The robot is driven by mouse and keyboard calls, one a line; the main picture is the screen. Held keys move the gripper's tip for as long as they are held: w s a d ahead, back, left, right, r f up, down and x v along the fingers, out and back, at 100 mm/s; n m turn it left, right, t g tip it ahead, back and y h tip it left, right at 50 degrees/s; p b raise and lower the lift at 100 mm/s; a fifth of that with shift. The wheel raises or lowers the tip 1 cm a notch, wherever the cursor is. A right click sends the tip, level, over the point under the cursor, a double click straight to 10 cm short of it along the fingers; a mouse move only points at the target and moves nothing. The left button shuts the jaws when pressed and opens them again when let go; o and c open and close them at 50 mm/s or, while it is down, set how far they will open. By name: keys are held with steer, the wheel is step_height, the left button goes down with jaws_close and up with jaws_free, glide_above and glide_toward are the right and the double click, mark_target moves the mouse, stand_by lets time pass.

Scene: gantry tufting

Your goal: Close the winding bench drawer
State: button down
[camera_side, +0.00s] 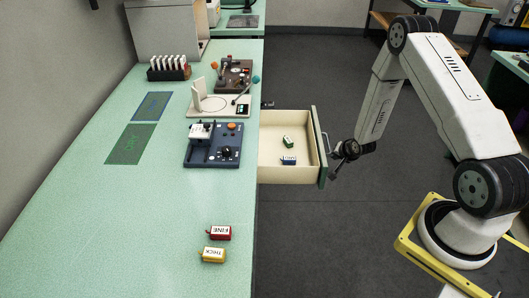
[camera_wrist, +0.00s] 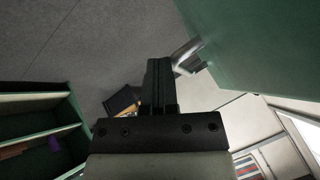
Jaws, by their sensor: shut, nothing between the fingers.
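The winding bench drawer (camera_side: 290,123) is pulled out from the right side of the green bench. A small green block (camera_side: 288,141) and a blue-and-white labelled block (camera_side: 289,160) lie inside it. Its green front (camera_side: 320,150) carries a handle (camera_side: 325,143). My gripper (camera_side: 339,152) is just outside this front, close to the handle; I cannot tell whether it touches. In the wrist view my gripper (camera_wrist: 160,68) is shut and empty. There the metal handle (camera_wrist: 186,54) is just right of the fingertips, on the green drawer front (camera_wrist: 250,40).
On the bench top (camera_side: 110,220) stand a blue machine (camera_side: 213,145), a cream device (camera_side: 218,105) and a brown device (camera_side: 234,77). Red (camera_side: 219,233) and yellow (camera_side: 213,255) labelled blocks lie near the front. The floor (camera_side: 300,230) around the drawer looks clear.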

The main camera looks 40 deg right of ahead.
mark_target(287, 159)
steer(key=w+a, duration=1.2)
steer(key=shift+w+a, duration=0.3)
steer(key=shift+w, duration=0.05)
steer(key=shift+s+d, duration=0.1)
steer(key=shift+s, duration=0.05)
steer(key=shift+s+d, duration=0.2)
steer(key=shift+s, duration=0.65)
steer(key=shift+s+d+f, duration=0.15)
steer(key=shift+s+d, duration=0.05)
steer(key=shift+s, duration=0.85)
steer(key=shift+v, duration=5.05)
steer(key=shift+s+a+r+n+t+y, duration=0.15)
steer(key=shift+s+n+y, duration=0.2)
steer(key=shift+n+y, duration=0.5)
steer(key=shift+s+a+r+n+t+y, duration=0.15)
steer(key=shift+s+n+y, duration=0.3)
steer(key=shift+n, duration=0.7)
steer(key=shift+s+a+r+n+y, duration=0.1)
steer(key=shift+s+a+n+y, duration=0.15)
steer(key=shift+n+y, duration=0.6)
steer(key=shift+w+f, duration=0.1)
steer(key=shift+f, duration=0.05)
